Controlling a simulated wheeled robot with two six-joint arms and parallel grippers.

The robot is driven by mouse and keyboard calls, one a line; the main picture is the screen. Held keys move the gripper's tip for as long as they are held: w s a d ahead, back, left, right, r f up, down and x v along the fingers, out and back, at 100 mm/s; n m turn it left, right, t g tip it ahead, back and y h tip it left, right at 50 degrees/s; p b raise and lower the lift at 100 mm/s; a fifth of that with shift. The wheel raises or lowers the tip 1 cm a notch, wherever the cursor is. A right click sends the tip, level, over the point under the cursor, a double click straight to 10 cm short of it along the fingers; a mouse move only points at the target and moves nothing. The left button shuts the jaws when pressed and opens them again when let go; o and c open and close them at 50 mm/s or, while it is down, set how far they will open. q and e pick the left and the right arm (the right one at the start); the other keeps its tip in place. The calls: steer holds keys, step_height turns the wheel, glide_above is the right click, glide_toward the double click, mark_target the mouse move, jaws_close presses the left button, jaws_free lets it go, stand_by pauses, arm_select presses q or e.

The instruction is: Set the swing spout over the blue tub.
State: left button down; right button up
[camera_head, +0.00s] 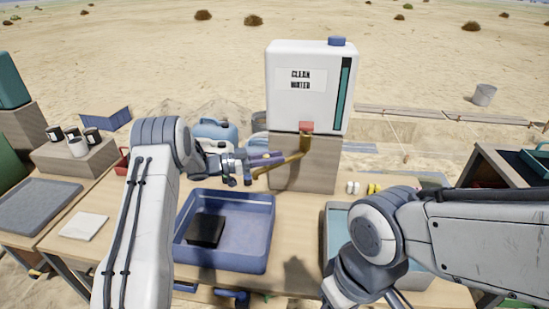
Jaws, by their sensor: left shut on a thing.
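The white water tank (305,90), labelled CLEAN WATER, stands on a wooden block behind the table. A brass swing spout (290,166) comes from under its red part and slants down to the left. My left gripper (262,163) is shut on the spout near its free end; the fingers partly hide that end. The blue tub (265,232) is on the table, in front of and left of the tank, with a black block (205,230) in it. The spout's end appears near the tub's back right corner; I cannot tell if it is above the tub. My right gripper is out of view.
A teal tub (337,232) sits on the right, partly hidden by my right arm. A blue jug (215,130) stands behind my left gripper. Small yellow and white items (372,188) lie right of the tank. A white tile (83,226) is at left.

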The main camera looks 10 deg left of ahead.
arm_select(q)
steer(key=shift+s+a+f, duration=0.1)
steer(key=shift+a+f, duration=0.05)
stand_by(0.7)
steer(key=c, duration=0.8)
jaws_free()
steer(key=shift+o, duration=0.6)
steer(key=shift+a, duration=0.15)
steer(key=shift+d, duration=0.2)
steer(key=b+v, duration=0.2)
steer(key=v, duration=0.8)
steer(key=shift+a, duration=0.25)
